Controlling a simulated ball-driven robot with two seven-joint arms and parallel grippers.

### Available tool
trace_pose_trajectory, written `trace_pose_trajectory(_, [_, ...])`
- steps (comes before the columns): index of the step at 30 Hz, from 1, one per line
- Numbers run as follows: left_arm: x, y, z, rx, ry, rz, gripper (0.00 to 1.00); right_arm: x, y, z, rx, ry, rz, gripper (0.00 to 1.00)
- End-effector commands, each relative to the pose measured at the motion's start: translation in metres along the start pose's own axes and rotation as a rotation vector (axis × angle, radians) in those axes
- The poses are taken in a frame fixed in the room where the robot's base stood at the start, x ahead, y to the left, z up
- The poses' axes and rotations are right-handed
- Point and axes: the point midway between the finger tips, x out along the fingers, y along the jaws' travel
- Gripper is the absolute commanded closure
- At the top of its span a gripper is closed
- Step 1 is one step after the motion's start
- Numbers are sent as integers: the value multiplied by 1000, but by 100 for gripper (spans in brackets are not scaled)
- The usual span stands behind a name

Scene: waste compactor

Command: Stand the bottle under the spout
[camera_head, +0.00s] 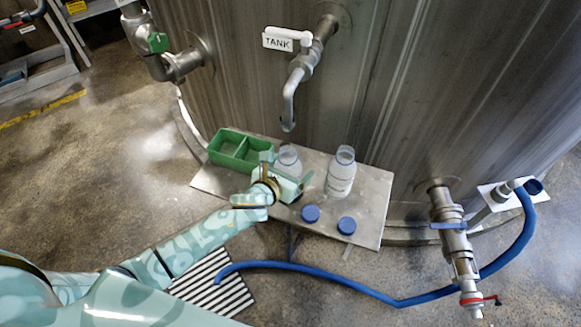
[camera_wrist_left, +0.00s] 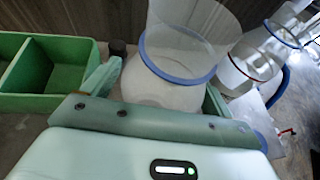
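A clear, whitish bottle (camera_head: 289,157) stands upright and open-topped on the metal shelf (camera_head: 365,215), partly hidden by my left gripper. In the left wrist view this bottle (camera_wrist_left: 178,85) shows a blue ring and sits between the fingers. My left gripper (camera_head: 287,175) is open around its lower body, with a gap visible beside the left finger. The bent steel spout (camera_head: 289,100) hangs from the tank; its mouth appears behind and above this bottle, and exact alignment cannot be told. A second similar bottle (camera_head: 341,172) stands to the right. My right gripper is not in view.
A green divided bin (camera_head: 233,163) sits left of the bottle. Two blue caps (camera_head: 311,214) lie on the shelf's front part. A white TANK tag (camera_head: 277,43) is by the spout. A valve (camera_head: 455,240) and blue hose (camera_head: 400,302) lie to the right.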

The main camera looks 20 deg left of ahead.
Motion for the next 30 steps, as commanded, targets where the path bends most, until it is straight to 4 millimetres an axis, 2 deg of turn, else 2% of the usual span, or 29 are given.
trace_pose_trajectory(10, [-6, 0, 6, 0, -1, 0, 15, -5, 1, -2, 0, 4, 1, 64])
trace_pose_trajectory(14, [-30, 0, 7, 1, 0, 0, 15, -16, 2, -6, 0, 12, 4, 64])
trace_pose_trajectory(18, [-65, 0, 8, 1, 0, 0, 15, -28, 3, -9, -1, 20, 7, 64])
trace_pose_trajectory(24, [-105, 0, 6, 0, 0, 0, 15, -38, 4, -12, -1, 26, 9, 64])
trace_pose_trajectory(30, [-121, 0, 5, 0, -1, 0, 15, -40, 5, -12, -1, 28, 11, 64])
